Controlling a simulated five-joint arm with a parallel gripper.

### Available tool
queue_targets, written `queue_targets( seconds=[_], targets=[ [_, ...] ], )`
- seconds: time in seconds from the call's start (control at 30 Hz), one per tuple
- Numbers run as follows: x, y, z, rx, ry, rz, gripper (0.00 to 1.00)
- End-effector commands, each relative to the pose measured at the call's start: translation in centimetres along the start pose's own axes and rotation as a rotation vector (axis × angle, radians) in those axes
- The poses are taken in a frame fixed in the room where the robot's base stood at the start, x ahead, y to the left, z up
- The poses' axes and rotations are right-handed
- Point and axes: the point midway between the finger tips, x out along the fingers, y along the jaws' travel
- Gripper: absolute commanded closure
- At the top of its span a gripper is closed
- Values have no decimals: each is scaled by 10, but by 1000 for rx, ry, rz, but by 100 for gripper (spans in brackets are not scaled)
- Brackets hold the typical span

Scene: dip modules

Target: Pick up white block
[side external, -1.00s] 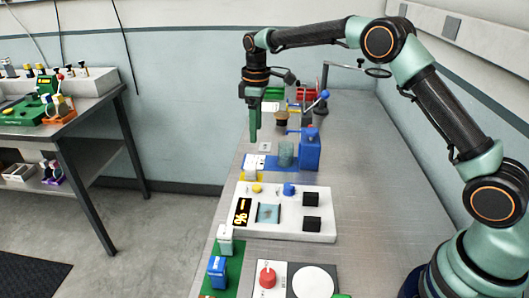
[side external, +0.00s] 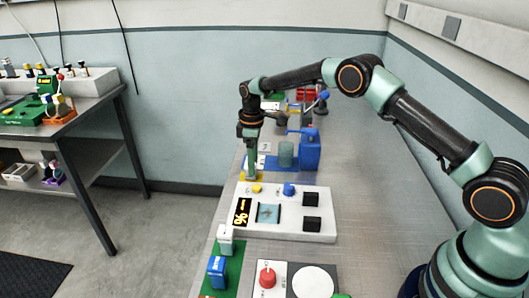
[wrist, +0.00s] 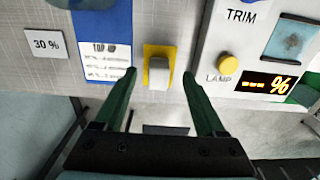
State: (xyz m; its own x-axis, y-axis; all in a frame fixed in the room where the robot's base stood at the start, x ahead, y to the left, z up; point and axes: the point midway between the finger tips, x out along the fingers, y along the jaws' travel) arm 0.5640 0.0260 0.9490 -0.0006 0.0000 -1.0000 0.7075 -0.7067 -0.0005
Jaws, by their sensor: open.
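A small white block (wrist: 158,73) stands on a yellow pad (wrist: 150,51) in the wrist view. My gripper (wrist: 159,74) is open there, with one green finger on each side of the block in the picture. I cannot tell whether the fingers touch it. In the side view my gripper (side external: 251,177) points down over the yellow pad (side external: 258,179) and hides the block. Another whitish block (side external: 226,241) stands on a green pad (side external: 236,262) nearer the camera.
A panel (side external: 325,228) with a yellow lamp button, a blue knob and black blocks lies close by. A blue stand (side external: 311,152) with a clear cup (side external: 286,153) is behind. A blue block (side external: 217,271) stands in front. The table's right side is clear.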

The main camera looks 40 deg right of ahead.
Motion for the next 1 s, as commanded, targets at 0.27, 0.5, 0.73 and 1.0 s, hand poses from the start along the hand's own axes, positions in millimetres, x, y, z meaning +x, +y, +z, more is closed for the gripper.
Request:
queue_targets(
  seconds=[0.27, 0.5, 0.73, 1.0],
  targets=[
    [30, 1, -1, 0, 0, 0, 28],
    [30, 1, -1, 0, 1, 1, 31],
    [30, 1, -1, 0, 1, 1, 100],
    [29, 1, -1, 0, 1, 1, 100]
  ],
)
